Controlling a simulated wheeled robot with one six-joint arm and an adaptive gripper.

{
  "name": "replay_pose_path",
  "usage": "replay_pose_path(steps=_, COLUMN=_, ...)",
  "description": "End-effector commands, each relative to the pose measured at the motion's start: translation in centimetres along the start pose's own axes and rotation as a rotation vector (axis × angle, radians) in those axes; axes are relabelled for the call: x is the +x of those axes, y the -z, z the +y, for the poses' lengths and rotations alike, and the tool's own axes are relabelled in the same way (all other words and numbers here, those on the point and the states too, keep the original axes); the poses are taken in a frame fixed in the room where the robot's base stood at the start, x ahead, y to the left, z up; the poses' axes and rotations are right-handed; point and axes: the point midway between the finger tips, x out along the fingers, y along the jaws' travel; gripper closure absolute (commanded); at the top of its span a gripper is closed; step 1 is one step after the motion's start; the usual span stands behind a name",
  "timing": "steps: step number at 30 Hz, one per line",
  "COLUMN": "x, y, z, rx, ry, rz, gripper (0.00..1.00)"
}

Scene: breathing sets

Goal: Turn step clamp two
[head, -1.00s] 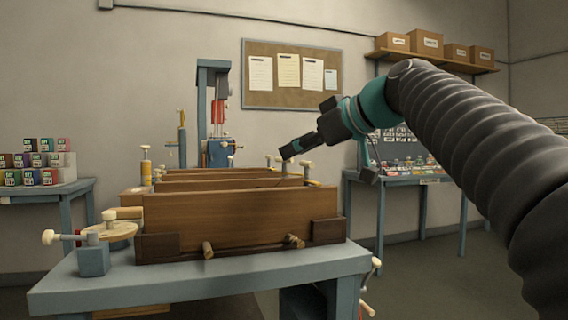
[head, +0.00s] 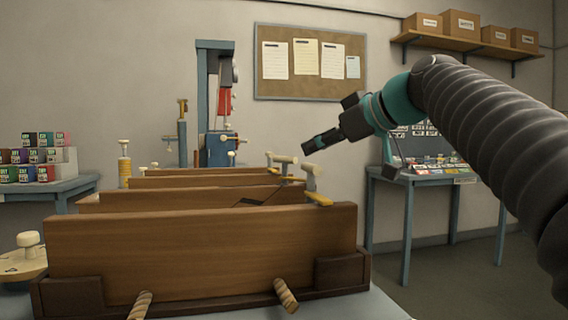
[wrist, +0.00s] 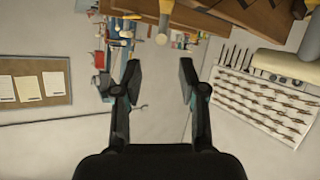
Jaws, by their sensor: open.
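Two clamps with pale wooden T-handles and yellow bases stand at the right end of the wooden boards in the head view, a rear clamp (head: 281,159) and a nearer clamp (head: 313,170). I cannot tell which is step clamp two. My gripper (head: 313,143) is up and right of both, apart from them. In the wrist view my gripper (wrist: 158,75) has its two fingers spread with nothing between them. A pale round-ended handle (wrist: 163,22) shows just beyond the fingertips at the top of that view.
The front wooden board (head: 200,250) stands upright on the bench with more boards behind it. A round wooden disc with a knob (head: 27,241) is at the left. A blue press (head: 220,150) stands behind. A side table (head: 430,178) is at the right, with open floor before it.

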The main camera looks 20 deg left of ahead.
Motion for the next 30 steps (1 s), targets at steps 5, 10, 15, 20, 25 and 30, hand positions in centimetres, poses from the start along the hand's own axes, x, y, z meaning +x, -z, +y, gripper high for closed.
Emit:
replay_pose_path(steps=5, x=3.3, y=0.0, z=-0.1, rx=0.000, ry=0.006, rz=-0.002, gripper=0.59)
replay_pose_path(steps=10, x=6.5, y=0.0, z=-0.1, rx=-0.001, ry=0.005, rz=-0.003, gripper=0.59)
replay_pose_path(steps=15, x=9.3, y=0.0, z=-0.1, rx=0.000, ry=0.004, rz=-0.002, gripper=0.59)
replay_pose_path(steps=20, x=11.3, y=0.0, z=0.0, rx=0.000, ry=0.002, rz=-0.002, gripper=0.59)
replay_pose_path(steps=25, x=12.4, y=0.0, z=0.0, rx=0.000, ry=0.001, rz=-0.001, gripper=0.59)
replay_pose_path(steps=30, x=12.6, y=-0.1, z=0.0, rx=0.000, ry=0.000, rz=-0.001, gripper=0.59)
